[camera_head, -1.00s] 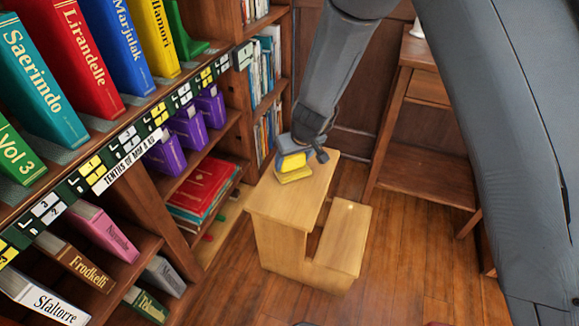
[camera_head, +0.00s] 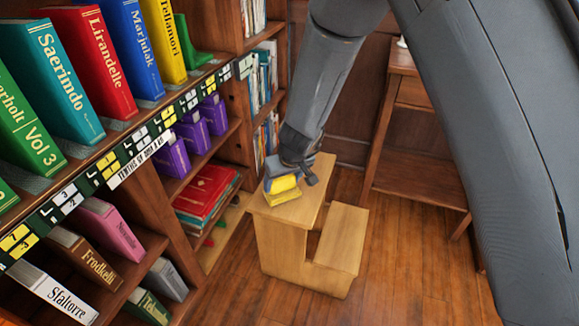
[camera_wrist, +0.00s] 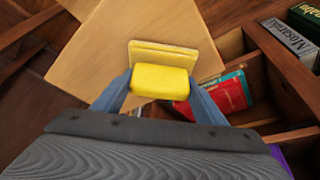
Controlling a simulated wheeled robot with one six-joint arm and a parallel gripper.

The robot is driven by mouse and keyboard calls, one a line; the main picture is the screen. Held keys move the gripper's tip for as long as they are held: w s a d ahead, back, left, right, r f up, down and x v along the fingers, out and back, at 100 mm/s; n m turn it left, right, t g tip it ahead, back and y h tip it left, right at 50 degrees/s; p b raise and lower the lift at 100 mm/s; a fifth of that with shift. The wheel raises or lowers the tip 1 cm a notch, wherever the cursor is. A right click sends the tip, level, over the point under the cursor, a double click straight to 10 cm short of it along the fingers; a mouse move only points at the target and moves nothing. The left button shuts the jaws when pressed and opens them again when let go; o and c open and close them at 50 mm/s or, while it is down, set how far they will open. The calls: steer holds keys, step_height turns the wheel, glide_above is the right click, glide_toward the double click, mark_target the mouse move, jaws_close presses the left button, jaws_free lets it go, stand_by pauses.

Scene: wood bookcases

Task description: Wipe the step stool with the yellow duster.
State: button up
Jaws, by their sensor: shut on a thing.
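The light wood step stool (camera_head: 303,208) stands on the floor with a high top step and a lower step on its right.
A tall wooden bookcase (camera_head: 165,245) with colourful books stands close on the left of the stool. Red books (camera_head: 204,190) lie on its low shelf. A wooden side table (camera_head: 420,178) stands at the back right. Wood floor is free in front and to the right.

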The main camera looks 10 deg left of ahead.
steer(key=shift+s+a+r+p, duration=0.1)
steer(key=shift+s+r+p, duration=0.2)
steer(key=shift+p, duration=0.2)
steer(key=r, duration=0.1)
steer(key=r+p, duration=0.1)
steer(key=r, duration=0.1)
steer(key=shift+w+d+r+p, duration=0.1)
steer(key=shift+w+d+p, duration=0.1)
steer(key=shift+d+p, duration=0.1)
step_height(320, 180, up, 5)
steer(key=p, duration=0.4)
steer(key=shift+a+p, duration=0.1)
steer(key=shift+p, duration=0.3)
steer(key=shift+w, duration=0.1)
